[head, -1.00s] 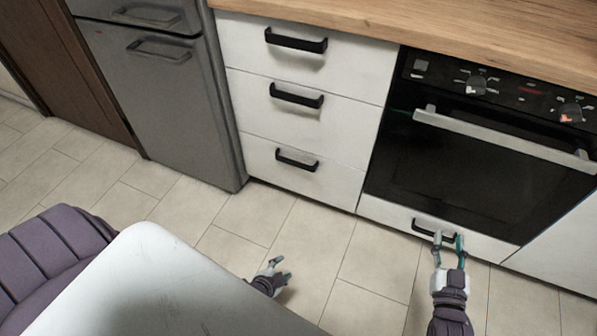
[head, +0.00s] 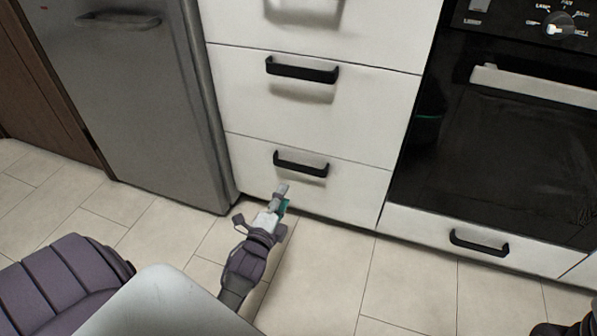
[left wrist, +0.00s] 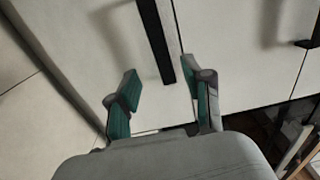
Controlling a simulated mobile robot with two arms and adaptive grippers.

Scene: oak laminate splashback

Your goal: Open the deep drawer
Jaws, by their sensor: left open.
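A white drawer stack stands between the fridge and the oven. Its bottom drawer (head: 345,190) is shut and has a black bar handle (head: 300,166). The middle drawer (head: 375,105) above it is also shut, with its own black handle (head: 302,70). My left gripper (head: 284,196) is just below and in front of the bottom handle, open and empty. In the left wrist view, a black handle (left wrist: 157,40) extends to the gap between the spread fingers of the gripper (left wrist: 160,72); contact cannot be told.
A grey fridge (head: 135,110) stands to the left of the drawers. The black oven (head: 490,150) is to the right, above a shut white panel with a black handle (head: 479,243). The tiled floor (head: 410,285) in front is clear.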

